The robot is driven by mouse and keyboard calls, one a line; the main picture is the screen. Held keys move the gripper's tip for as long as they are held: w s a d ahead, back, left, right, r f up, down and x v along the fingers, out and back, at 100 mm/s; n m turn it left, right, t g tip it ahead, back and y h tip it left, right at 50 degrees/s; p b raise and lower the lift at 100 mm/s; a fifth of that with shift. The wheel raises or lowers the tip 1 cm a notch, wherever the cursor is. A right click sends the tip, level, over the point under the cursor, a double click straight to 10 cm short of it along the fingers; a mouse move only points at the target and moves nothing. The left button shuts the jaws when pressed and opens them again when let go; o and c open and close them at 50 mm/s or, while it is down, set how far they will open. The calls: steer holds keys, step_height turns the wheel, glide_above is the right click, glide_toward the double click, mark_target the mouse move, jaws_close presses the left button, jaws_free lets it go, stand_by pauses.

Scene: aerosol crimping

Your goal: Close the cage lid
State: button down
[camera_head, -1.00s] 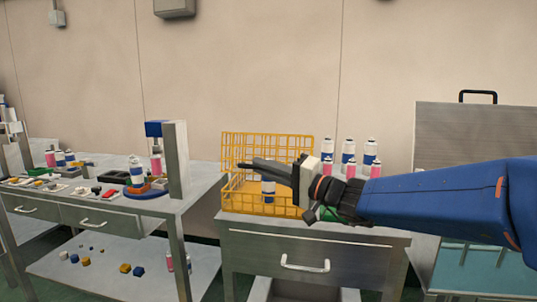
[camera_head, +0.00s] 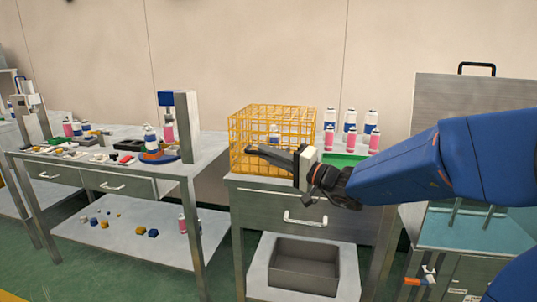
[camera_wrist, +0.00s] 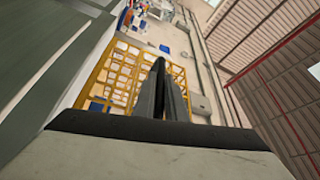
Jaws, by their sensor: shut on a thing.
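The cage (camera_head: 240,141) is a yellow wire box on the right-hand cabinet, with a can inside. Its lid (camera_head: 285,107) now lies across the top, and the bars form a full box. Whether it sits fully down cannot be seen. My gripper (camera_head: 249,149) is in front of the cage, its dark fingers pointing left across the front bars. In the wrist view the fingers (camera_wrist: 160,66) come together at the tips against the yellow bars of the cage (camera_wrist: 101,73). The exact contact at the tips is hidden.
Several pink, white and blue cans (camera_head: 350,122) stand right of the cage, by a green tray (camera_head: 345,158). On the left, a bench (camera_head: 203,150) holds cans, small parts and a post. A grey bin (camera_head: 304,267) sits on the lower shelf.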

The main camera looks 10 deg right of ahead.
steer(key=shift+f, duration=0.4)
steer(key=c, duration=1.8)
jaws_free()
steer(key=shift+r, duration=0.1)
steer(key=shift+s+d, duration=0.3)
steer(key=shift+d, duration=0.1)
steer(key=v, duration=1.6)
steer(key=shift+s, duration=0.2)
